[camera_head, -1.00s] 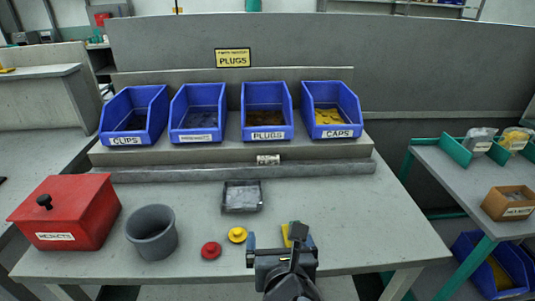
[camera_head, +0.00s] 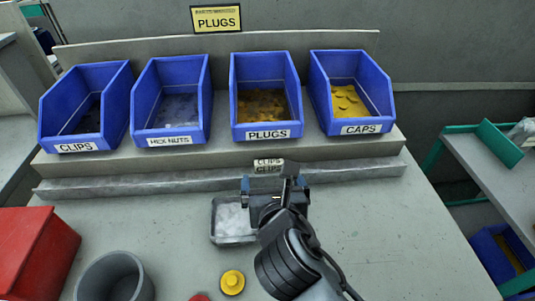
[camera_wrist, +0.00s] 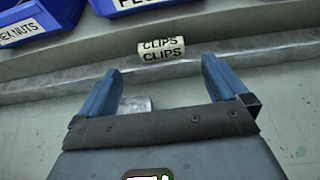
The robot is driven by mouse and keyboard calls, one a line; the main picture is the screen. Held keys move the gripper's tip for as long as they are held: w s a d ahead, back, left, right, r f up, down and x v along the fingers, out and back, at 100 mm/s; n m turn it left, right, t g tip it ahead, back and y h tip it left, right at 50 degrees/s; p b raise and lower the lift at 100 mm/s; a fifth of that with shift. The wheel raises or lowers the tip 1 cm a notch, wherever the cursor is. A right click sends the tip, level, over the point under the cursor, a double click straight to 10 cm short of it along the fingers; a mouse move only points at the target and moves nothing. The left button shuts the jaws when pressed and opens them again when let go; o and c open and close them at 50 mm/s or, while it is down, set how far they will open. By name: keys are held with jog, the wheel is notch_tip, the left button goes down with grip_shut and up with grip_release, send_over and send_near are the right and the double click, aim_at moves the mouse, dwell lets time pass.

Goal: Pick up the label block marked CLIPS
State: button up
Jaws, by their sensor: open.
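The label block marked CLIPS (camera_head: 268,165) is a small pale block with black lettering on two faces. It sits on the grey ledge in front of the bins, below the PLUGS bin. In the wrist view the CLIPS block (camera_wrist: 162,49) lies just beyond the fingertips, roughly centred between them. My gripper (camera_head: 275,183) is open and empty, just in front of the block. In the wrist view my gripper (camera_wrist: 161,70) shows two blue fingers spread apart, with no visible contact with the block.
Blue bins labelled CLIPS (camera_head: 75,147), HEX NUTS (camera_head: 170,141), PLUGS (camera_head: 268,134) and CAPS (camera_head: 361,129) stand behind the ledge (camera_head: 110,187). A metal tray (camera_head: 213,225) lies beside my gripper. A red box (camera_head: 35,250), grey cup (camera_head: 112,262) and yellow piece (camera_head: 232,282) are nearer.

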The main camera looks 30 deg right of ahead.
aim_at(269, 166)
jog(key=x, duration=0.7)
jog(key=shift+w+d+f, duration=0.1)
jog(key=shift+d, duration=0.1)
jog(key=c, duration=1.1)
jog(key=shift+o, duration=0.2)
